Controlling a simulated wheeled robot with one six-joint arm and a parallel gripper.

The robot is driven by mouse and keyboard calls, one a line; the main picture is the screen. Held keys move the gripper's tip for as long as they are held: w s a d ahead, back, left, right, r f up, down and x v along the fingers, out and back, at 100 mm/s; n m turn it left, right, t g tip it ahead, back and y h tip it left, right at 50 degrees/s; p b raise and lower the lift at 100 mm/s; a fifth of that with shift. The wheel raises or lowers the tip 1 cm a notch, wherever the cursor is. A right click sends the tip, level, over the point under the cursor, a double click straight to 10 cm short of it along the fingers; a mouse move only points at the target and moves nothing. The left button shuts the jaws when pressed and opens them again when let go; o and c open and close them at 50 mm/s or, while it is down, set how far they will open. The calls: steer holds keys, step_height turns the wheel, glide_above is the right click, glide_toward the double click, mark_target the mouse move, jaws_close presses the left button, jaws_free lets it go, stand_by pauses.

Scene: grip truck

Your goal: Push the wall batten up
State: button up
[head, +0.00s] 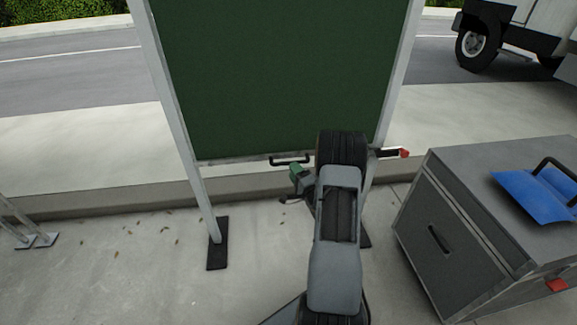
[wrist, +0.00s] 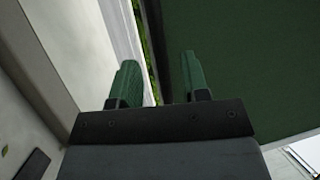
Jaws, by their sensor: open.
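A dark green wall panel (head: 280,75) hangs between two pale metal posts, and a thin grey strip (head: 235,162) runs along its bottom edge. I cannot tell for certain which part is the batten. My gripper is mostly hidden behind my arm. In the wrist view, my gripper (wrist: 161,82) shows two green fingers spread apart with nothing between them. The panel (wrist: 255,65) fills the right side there, behind the right finger. Contact with the panel cannot be told.
A red-tipped bar (head: 392,153) sticks out at the right post (head: 400,75). The left post (head: 178,115) stands on a black foot. A grey case (head: 440,235) with a blue item (head: 535,195) stands at right. Pavement at left is mostly clear.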

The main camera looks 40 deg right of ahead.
mark_target(288, 163)
steer(key=shift+w+d+r+b, duration=0.1)
steer(key=shift+w+r+b, duration=0.1)
steer(key=shift+w, duration=1)
steer(key=shift+w+r+b, duration=0.2)
steer(key=shift+w, duration=0.95)
jaws_close()
